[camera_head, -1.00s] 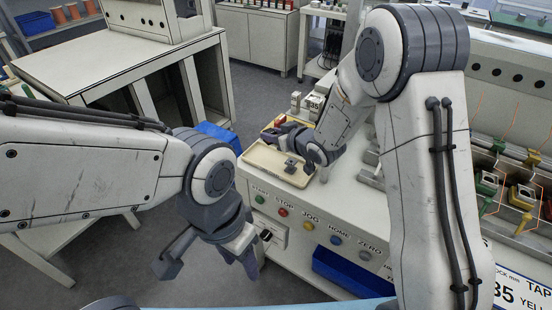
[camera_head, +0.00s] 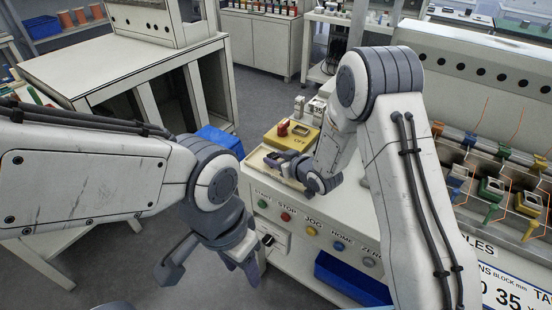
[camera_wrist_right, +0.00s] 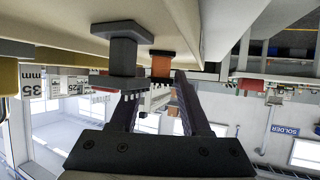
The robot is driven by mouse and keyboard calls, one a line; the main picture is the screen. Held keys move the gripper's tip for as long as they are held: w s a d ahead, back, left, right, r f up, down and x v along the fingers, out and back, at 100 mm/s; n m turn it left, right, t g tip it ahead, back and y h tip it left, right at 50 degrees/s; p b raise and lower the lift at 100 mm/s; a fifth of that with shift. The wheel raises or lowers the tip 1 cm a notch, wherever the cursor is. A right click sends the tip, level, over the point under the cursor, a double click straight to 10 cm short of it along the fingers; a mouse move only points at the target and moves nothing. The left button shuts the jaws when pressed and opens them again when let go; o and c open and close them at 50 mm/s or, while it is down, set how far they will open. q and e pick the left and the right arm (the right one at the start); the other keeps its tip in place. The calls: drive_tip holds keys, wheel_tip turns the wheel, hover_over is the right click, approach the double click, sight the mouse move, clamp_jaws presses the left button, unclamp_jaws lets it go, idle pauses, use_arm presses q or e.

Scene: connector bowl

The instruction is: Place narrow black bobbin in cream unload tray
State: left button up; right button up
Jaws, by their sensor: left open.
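The cream tray (camera_head: 258,163) lies at the left end of the white bench in the head view, largely hidden by my right arm. My right gripper (camera_head: 284,167) is low over it. The right wrist view looks upside down: a dark, narrow bobbin (camera_wrist_right: 122,54) stands on a cream surface (camera_wrist_right: 70,18), close to one finger of my right gripper (camera_wrist_right: 157,84). Its fingers are apart, with no bobbin visibly clamped between them. A copper-wound bobbin with dark flanges (camera_wrist_right: 161,66) stands farther back. My left gripper (camera_head: 208,268) hangs open and empty before the bench.
A yellow switch box (camera_head: 300,140) with a red knob stands behind the tray. Coloured buttons (camera_head: 286,217) line the bench front, above a blue bin (camera_head: 350,278). Coloured fixtures (camera_head: 492,190) stand at the right. Floor is open left of the bench.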

drive_tip(key=shift+o, duration=0.6)
drive_tip(key=shift+r, duration=0.1)
drive_tip(key=shift+r, duration=0.2)
drive_tip(key=v, duration=1)
drive_tip(key=shift+s+d, duration=0.25)
drive_tip(key=shift+s+d+r, duration=0.2)
drive_tip(key=shift+s+r, duration=0.1)
drive_tip(key=shift+s, duration=0.2)
drive_tip(key=shift+s+a+r+g, duration=0.1)
drive_tip(key=shift+s+a+g, duration=0.1)
drive_tip(key=shift+g, duration=0.1)
drive_tip(key=s+r+g+h, duration=0.2)
drive_tip(key=s+g, duration=0.1)
drive_tip(key=s, duration=0.6)
drive_tip(key=s+a+r+g+h, duration=0.1)
drive_tip(key=s+g, duration=0.3)
drive_tip(key=s, duration=0.6)
drive_tip(key=s+a+r+n+g+h, duration=0.1)
drive_tip(key=s+r+g+h, duration=0.1)
drive_tip(key=s, duration=0.8)
drive_tip(key=shift+a+r+g+h, duration=0.3)
drive_tip(key=shift+r+g, duration=0.1)
drive_tip(key=shift+g, duration=0.3)
